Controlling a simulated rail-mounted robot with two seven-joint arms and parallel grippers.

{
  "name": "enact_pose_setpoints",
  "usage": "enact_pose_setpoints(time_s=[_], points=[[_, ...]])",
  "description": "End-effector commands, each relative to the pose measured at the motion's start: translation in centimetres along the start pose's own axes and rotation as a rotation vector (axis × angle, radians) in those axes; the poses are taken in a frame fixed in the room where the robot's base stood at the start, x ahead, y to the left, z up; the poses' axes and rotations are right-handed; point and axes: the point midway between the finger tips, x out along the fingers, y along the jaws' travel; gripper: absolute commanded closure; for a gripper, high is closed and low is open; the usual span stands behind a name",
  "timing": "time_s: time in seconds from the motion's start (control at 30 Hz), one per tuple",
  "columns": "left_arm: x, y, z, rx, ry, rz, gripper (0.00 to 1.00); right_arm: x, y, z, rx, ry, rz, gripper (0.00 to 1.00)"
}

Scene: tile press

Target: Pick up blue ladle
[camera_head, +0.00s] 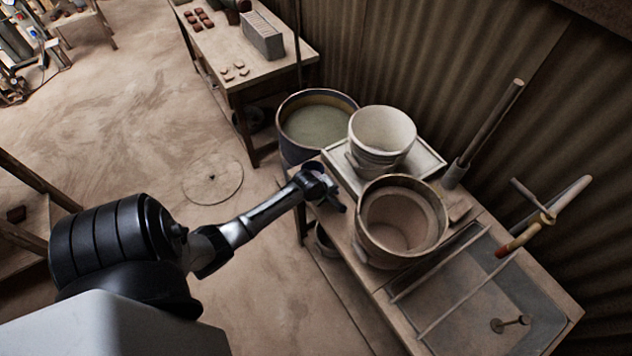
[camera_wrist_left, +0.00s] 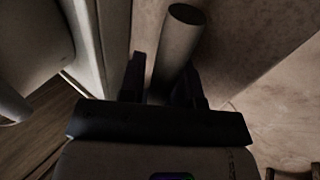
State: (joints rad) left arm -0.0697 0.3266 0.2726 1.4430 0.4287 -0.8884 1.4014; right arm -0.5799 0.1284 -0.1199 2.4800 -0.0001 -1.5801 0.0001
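My left gripper (camera_head: 338,203) is at the left edge of the work table, beside the brown-rimmed bucket (camera_head: 372,246). In the left wrist view a grey round rod (camera_wrist_left: 180,45), like a handle, runs between the two dark fingers of my left gripper (camera_wrist_left: 163,85). The fingers stand close on both sides of it; whether they press on it I cannot tell. I cannot make out a blue ladle in the head view. My right gripper is not in view.
A pale bucket (camera_head: 383,130) stands on a tray behind the brown-rimmed bucket. A large tub of greenish liquid (camera_head: 318,125) stands on the floor behind. A sink basin (camera_head: 470,310) with rails lies right. A post (camera_head: 490,120) stands near the wall. Open floor lies left.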

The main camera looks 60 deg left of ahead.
Motion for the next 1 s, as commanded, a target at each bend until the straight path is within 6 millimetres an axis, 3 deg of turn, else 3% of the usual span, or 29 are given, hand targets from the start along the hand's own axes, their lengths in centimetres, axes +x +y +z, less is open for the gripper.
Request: enact_pose_setpoints(time_s=[0.37,0.7,1.0], points=[[0.76,0.02,0.02,0.000,0.000,0.000,0.70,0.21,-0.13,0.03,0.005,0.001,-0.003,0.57],[0.75,0.00,0.01,0.000,0.000,0.000,1.00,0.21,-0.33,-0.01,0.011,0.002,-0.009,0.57],[0.73,0.04,-0.01,0.001,0.001,0.001,1.00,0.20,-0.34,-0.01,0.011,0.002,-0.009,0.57]])
